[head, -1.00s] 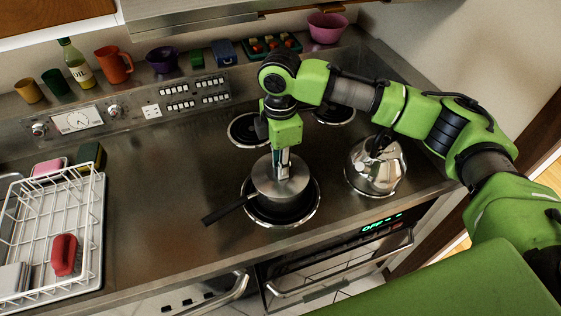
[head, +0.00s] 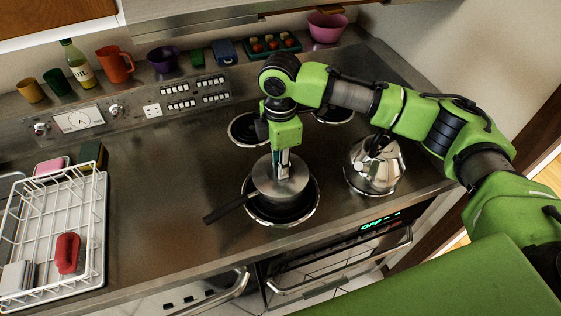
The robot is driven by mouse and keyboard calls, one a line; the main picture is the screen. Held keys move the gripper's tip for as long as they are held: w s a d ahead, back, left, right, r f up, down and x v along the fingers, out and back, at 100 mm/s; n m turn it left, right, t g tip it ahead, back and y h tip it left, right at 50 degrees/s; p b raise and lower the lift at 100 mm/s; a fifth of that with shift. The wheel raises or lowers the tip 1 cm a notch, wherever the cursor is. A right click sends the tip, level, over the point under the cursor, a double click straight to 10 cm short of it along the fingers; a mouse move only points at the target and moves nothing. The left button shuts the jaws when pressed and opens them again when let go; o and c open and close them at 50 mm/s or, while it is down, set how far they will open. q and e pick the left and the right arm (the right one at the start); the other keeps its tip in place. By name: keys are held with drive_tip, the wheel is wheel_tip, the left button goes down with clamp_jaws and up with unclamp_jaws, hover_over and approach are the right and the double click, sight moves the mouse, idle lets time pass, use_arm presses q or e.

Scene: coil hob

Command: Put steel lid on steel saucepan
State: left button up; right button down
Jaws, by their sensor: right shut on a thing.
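The steel saucepan (head: 276,211) stands on the front left coil of the hob, its dark handle pointing to the lower left. The steel lid (head: 294,187) is at the top of the saucepan and covers its opening in this view. I cannot tell whether it rests fully on the rim. My right gripper (head: 281,170) points down over the lid and is shut on its knob, which the fingers mostly hide. My left gripper is not in view.
A steel kettle (head: 376,166) stands close to the right of the saucepan. A white dish rack (head: 95,235) with a red item is at the left. Cups, a bottle and bowls line the back shelf. The counter between rack and saucepan is clear.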

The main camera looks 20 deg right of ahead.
drive_tip(key=c, duration=1.8)
unclamp_jaws()
drive_tip(key=o, duration=0.5)
wheel_tip(320, 180, up, 7)
drive_tip(key=p, duration=0.8)
